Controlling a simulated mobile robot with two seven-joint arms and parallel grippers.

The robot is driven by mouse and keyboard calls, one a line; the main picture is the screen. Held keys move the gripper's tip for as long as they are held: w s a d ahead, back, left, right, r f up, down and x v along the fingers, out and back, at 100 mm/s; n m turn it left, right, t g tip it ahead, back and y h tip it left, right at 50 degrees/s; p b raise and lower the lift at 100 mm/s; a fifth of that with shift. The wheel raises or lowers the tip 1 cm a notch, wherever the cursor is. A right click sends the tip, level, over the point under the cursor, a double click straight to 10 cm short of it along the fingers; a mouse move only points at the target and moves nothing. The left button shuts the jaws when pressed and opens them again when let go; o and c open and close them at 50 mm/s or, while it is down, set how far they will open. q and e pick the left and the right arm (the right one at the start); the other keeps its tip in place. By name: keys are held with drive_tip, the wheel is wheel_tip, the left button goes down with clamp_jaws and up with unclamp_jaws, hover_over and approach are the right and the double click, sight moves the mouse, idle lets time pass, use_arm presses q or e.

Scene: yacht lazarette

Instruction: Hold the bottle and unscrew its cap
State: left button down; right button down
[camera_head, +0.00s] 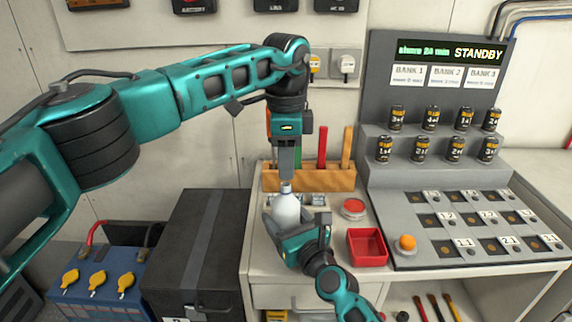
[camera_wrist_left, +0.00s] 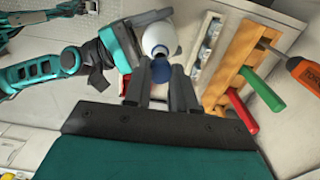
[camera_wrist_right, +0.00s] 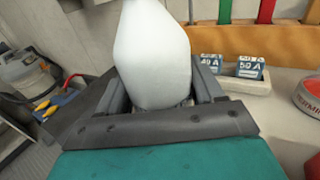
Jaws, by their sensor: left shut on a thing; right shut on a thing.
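The white bottle (camera_head: 286,210) stands upright over the bench in the head view. It fills the upper middle of the right wrist view (camera_wrist_right: 152,55). My right gripper (camera_head: 290,232) is shut on the bottle's body from the front. My left gripper (camera_head: 286,178) points down from above and is shut on the cap at the bottle's top. In the left wrist view the blue cap (camera_wrist_left: 160,70) sits between the fingertips, with the white bottle (camera_wrist_left: 158,42) just beyond it. I cannot tell whether the cap is still threaded on. The fingers partly hide it.
A wooden tool rack (camera_head: 310,179) stands behind the bottle. A red tray (camera_head: 367,247) and a round red tin (camera_head: 353,208) are to the right. The grey battery console (camera_head: 440,180) fills the bench's right side. A black case (camera_head: 195,250) stands left of the bench.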

use_arm(q)
drive_tip(key=shift+r, duration=1.5)
use_arm(e)
drive_tip(key=shift+c, duration=0.3)
unclamp_jaws()
